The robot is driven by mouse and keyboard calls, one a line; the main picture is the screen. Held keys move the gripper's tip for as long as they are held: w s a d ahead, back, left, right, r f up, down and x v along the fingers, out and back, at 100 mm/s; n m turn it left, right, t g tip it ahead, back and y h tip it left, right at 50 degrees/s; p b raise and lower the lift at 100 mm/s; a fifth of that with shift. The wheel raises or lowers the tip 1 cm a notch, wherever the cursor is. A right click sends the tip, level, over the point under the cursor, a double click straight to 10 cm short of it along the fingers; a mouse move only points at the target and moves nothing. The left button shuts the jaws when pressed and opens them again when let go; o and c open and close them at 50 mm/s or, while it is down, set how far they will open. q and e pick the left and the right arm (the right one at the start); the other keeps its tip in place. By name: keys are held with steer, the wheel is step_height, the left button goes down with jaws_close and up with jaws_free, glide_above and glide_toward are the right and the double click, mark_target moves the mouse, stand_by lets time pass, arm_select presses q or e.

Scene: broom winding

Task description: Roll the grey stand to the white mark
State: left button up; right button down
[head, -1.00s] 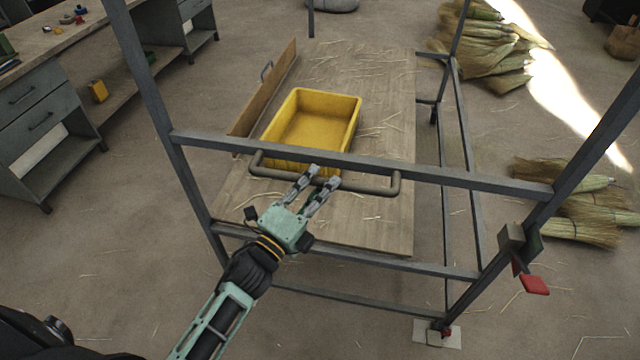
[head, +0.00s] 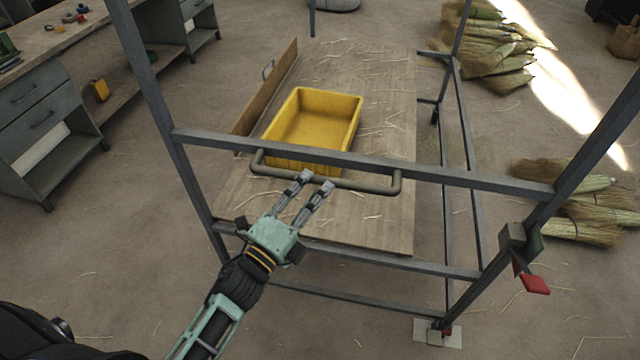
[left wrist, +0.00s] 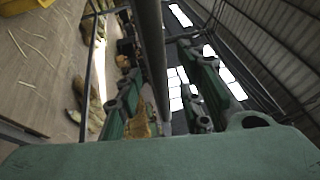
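The grey stand (head: 470,180) is a frame of metal tubes around a wooden board, with a dark handle bar (head: 350,184) on its near rail. My left gripper (head: 316,181) is open, its fingertips at the handle bar in the head view. In the left wrist view the bar (left wrist: 153,60) runs between the two spread fingers, with no visible grip on it. A pale square plate (head: 452,337) lies under the stand's near right foot. My right gripper is out of view.
A yellow bin (head: 340,127) sits on the board (head: 385,220). A red pedal-like part (head: 535,284) is on the right post. Broom bundles (head: 575,190) lie to the right, more (head: 490,50) behind. A workbench (head: 40,120) stands left. The near right floor is mostly clear.

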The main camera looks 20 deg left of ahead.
arm_select(q)
steer(key=v, duration=0.9)
steer(key=s+a+f+n+g+y, duration=0.1)
steer(key=s+f+n+g+y, duration=0.2)
steer(key=f, duration=0.9)
steer(key=s+a+f+n+g, duration=0.1)
steer(key=s+f+n+g, duration=0.3)
steer(key=f, duration=0.8)
steer(key=s+a+f+n+g+y, duration=0.15)
steer(key=f+n, duration=0.45)
steer(key=f, duration=0.7)
steer(key=s+f+n+g, duration=0.2)
steer(key=s+f, duration=0.3)
steer(key=s, duration=0.4)
steer(key=s+f+n+g+y, duration=0.1)
steer(key=s+f+g, duration=0.3)
steer(key=s, duration=0.5)
steer(key=s+f+n+g, duration=0.3)
steer(key=s+f+n, duration=0.1)
steer(key=s+f, duration=0.4)
steer(key=shift+s+a+y, duration=0.35)
steer(key=shift+s, duration=0.4)
steer(key=shift+g, duration=0.25)
